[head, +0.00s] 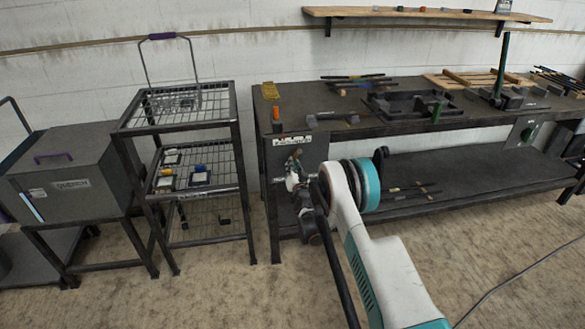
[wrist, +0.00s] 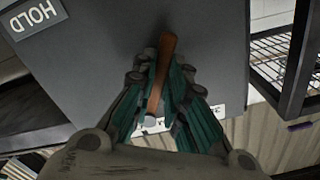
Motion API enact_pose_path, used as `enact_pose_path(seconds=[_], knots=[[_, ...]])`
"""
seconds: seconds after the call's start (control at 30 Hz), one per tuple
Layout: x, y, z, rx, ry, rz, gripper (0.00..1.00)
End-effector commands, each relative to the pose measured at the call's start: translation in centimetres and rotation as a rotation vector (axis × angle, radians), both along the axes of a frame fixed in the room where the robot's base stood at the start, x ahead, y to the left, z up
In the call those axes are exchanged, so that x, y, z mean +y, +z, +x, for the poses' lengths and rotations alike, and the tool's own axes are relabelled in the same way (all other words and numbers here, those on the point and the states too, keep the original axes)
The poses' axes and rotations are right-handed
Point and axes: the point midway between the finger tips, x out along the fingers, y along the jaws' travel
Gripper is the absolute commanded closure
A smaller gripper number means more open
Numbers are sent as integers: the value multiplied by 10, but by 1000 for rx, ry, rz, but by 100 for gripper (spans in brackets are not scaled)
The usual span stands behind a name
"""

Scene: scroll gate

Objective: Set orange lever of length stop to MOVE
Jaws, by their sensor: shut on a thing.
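The orange lever (wrist: 160,72) runs between the green fingers of my gripper (wrist: 160,88) in the wrist view, and the fingers are closed around it. It stands out in front of a grey panel (wrist: 215,45). A HOLD label (wrist: 35,15) appears upside down at the upper left of that view. A second white label (wrist: 212,116) is mostly covered by the fingers, and its word cannot be read. In the head view my gripper (head: 294,172) is at the panel (head: 283,158) under the workbench's left end. The lever is mostly hidden there.
The workbench (head: 345,128) carries dark fixtures and bars, with an orange piece (head: 276,114) at its left end. A wire rack (head: 187,118) stands left of the panel, and a grey cabinet (head: 65,180) beyond it. Open carpet lies in front.

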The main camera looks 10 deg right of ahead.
Motion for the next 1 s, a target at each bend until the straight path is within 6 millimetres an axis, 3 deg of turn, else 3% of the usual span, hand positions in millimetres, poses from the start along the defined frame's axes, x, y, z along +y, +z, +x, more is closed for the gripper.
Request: enact_pose_path(seconds=[0.77,0.8,0.87,1.0], knots=[[-1,3,-1,2,0,109,100],[-1,3,-1,1,-1,109,82],[-1,3,-1,1,-1,109,69],[-1,3,0,1,-1,107,67]])
